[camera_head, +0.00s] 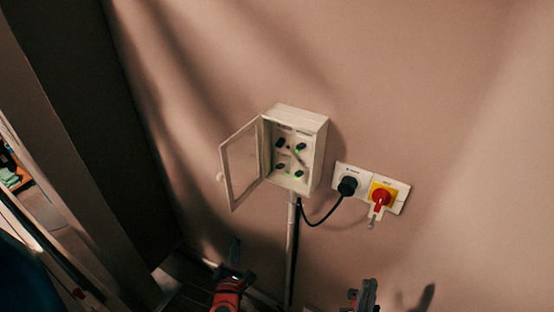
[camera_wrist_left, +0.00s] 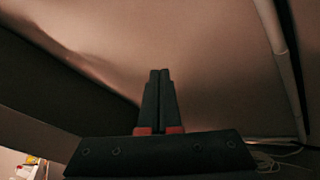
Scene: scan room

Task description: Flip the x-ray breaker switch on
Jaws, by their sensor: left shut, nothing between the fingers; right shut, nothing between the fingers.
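A white breaker box (camera_head: 313,142) is fixed to the wall, its framed door (camera_head: 226,178) swung open to the left. Inside are several dark breaker switches (camera_head: 280,143), with small green lights beside some of them. The labels are too small to read, so I cannot tell which is the x-ray switch. My left gripper (camera_head: 235,250) is below the box, apart from it, shut and empty; the left wrist view shows its fingers (camera_wrist_left: 157,82) together against bare wall. My right gripper (camera_head: 366,290) is at the bottom, below the sockets, shut and empty.
Right of the box is a white socket plate (camera_head: 401,199) with a black plug (camera_head: 348,186) on a cable and a red and yellow rotary switch (camera_head: 381,195). A conduit (camera_head: 290,245) runs down from the box. A dark frame (camera_head: 70,130) stands at left.

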